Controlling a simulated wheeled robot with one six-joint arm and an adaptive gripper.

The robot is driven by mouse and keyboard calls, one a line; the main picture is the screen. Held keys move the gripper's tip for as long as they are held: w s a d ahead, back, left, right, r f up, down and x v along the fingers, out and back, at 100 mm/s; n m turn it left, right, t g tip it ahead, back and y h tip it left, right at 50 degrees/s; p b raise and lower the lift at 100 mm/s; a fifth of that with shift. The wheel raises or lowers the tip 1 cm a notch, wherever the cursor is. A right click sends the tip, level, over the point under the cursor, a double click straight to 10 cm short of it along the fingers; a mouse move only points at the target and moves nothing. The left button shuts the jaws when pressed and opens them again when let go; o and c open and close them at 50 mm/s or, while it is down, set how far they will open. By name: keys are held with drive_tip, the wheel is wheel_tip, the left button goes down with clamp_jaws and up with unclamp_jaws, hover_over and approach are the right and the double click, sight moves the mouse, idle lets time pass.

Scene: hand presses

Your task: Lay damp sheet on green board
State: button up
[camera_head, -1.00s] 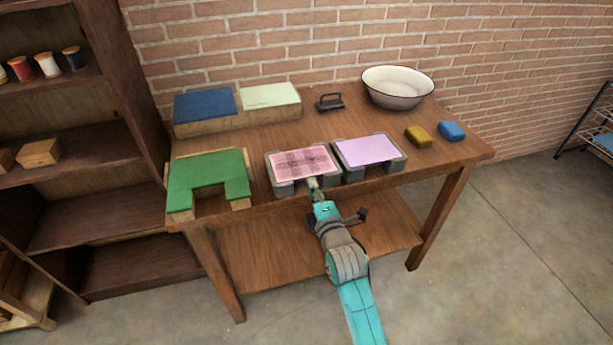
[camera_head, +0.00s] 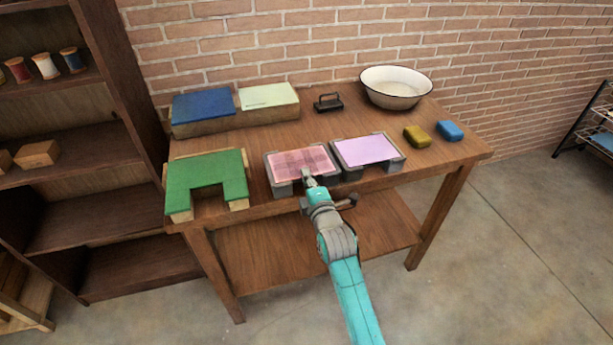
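A green board (camera_head: 207,173) with a notch in its front edge lies at the left front of the table, with nothing on it. A pink sheet (camera_head: 290,160) with faint darker markings lies on a grey stand left of centre. A plain lilac sheet (camera_head: 368,149) lies on a like grey stand to its right. I cannot tell by look which sheet is damp. My gripper (camera_head: 307,174) is at the front edge of the pink sheet, pointing toward the wall. Its fingers are too small to show whether they are open or hold the sheet.
Behind are a blue pad (camera_head: 203,105) and a pale green pad (camera_head: 268,95) on a raised block, a black-handled tool (camera_head: 328,103) and a white basin (camera_head: 397,86). A yellow block (camera_head: 417,136) and a blue block (camera_head: 450,130) lie right. Shelves (camera_head: 95,150) stand left.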

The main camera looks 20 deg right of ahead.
clamp_jaws()
drive_tip(key=shift+r, duration=1.55)
drive_tip(key=s+r, duration=0.3)
drive_tip(key=s, duration=1.9)
drive_tip(key=shift+f, duration=0.15)
